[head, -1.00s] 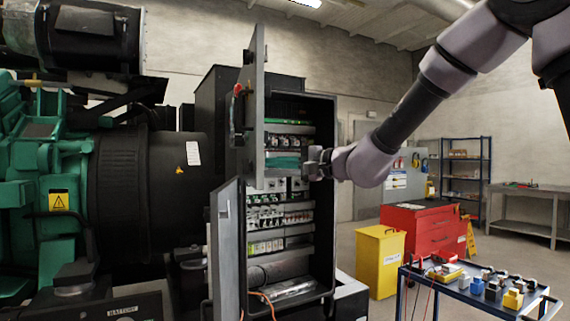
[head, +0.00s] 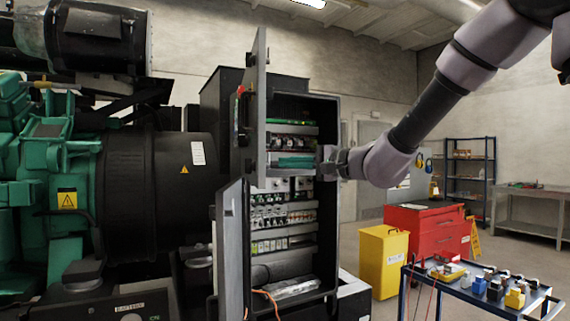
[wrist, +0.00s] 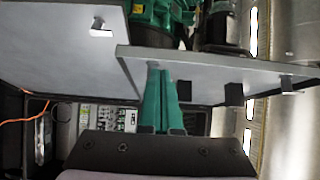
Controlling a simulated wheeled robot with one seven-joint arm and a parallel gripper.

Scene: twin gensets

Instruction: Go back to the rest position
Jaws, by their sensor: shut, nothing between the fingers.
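My gripper (head: 294,162) is at the open front of a grey electrical cabinet (head: 329,240), at the height of its upper rows. Its teal fingers point left in the head view. In the wrist view my gripper (wrist: 162,70) has its two teal fingers pressed together with nothing between them. The fingertips overlap the edge of a grey door panel in that view; I cannot tell whether they touch it.
An upper cabinet door (head: 259,110) and a lower door (head: 232,240) stand open. A green genset (head: 30,200) fills the left. A yellow bin (head: 382,262), red tool chest (head: 425,230) and blue cart (head: 480,293) stand to the right, with bare floor between.

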